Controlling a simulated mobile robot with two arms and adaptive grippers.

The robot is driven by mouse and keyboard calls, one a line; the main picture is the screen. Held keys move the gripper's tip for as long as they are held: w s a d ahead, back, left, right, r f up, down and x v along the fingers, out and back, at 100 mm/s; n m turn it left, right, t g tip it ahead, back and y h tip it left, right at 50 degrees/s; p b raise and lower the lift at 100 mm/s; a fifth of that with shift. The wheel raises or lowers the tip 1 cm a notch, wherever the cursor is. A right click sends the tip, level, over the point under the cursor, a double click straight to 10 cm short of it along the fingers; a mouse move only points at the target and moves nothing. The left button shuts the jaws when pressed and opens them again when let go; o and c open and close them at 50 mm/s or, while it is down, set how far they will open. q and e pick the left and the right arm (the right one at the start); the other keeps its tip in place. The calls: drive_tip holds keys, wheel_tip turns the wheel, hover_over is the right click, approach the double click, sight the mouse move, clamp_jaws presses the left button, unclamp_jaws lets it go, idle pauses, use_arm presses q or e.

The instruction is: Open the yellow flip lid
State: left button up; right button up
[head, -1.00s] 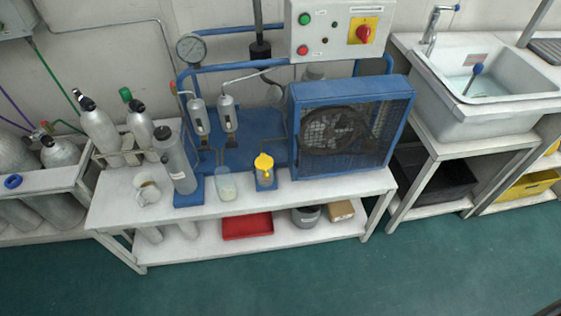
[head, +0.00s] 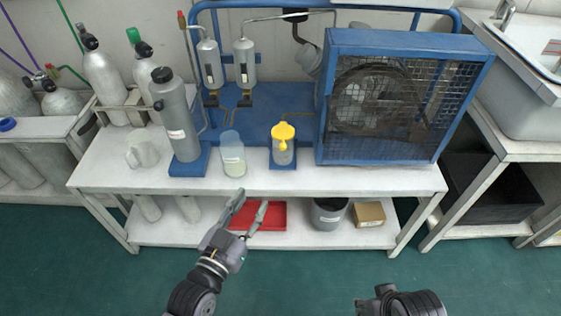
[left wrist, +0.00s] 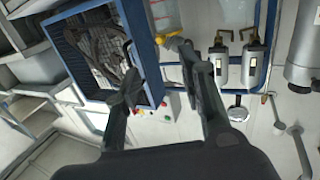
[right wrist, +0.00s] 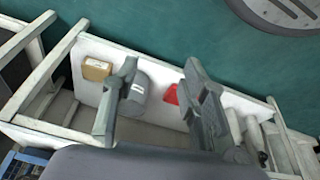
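The yellow flip lid (head: 284,131) sits on top of a small grey canister (head: 282,153) on a blue base at the front of the compressor bench. It looks closed, lying flat over the canister. It shows in the left wrist view as a yellow patch (left wrist: 170,37) near the top. My left gripper (head: 248,203) is open and empty, in front of the bench edge, lower and left of the lid. My right gripper is low at the bottom of the head view, its fingers mostly hidden there; the right wrist view shows the fingers (right wrist: 160,68) apart and empty.
A clear beaker (head: 232,155) stands left of the canister, with a grey bottle (head: 178,120) and white mug (head: 141,148) further left. The blue caged fan (head: 390,95) stands close on the right. A red tray (head: 262,216) lies on the lower shelf.

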use_arm(q)
approach(283, 136)
drive_tip(key=w+d+b, duration=0.2)
drive_tip(key=w, duration=0.1)
drive_tip(key=w+d+b, duration=0.1)
drive_tip(key=shift+w+f, duration=0.2)
drive_tip(key=shift+f, duration=0.1)
use_arm(e)
drive_tip(key=shift+w+a+r+t, duration=0.25)
drive_tip(key=shift+w+r+t, duration=0.35)
drive_tip(key=shift+w+t, duration=0.25)
use_arm(q)
clamp_jaws()
